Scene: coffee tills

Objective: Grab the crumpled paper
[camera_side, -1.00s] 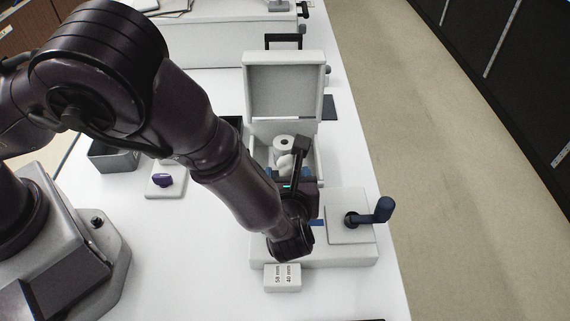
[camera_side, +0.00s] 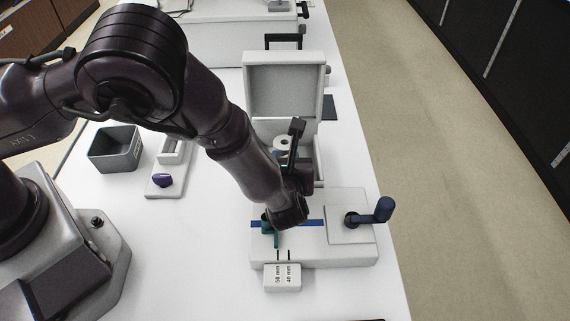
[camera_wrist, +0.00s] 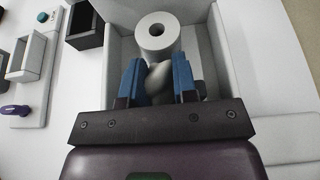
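The crumpled paper (camera_wrist: 159,80) is a small whitish lump inside the open white box (camera_side: 318,165), just in front of a white paper roll. In the wrist view my gripper (camera_wrist: 158,82) has its two blue fingers apart, one on each side of the paper. I cannot tell whether the fingers touch it. In the side view my wrist and forearm cover most of the box front, and the paper is hidden there.
The white roll (camera_wrist: 158,35) stands at the back of the box, close beyond the fingertips. The box lid (camera_side: 284,88) is raised behind. A white block with a dark blue crank (camera_side: 380,210) stands in front. A grey bin (camera_side: 115,150) is at left.

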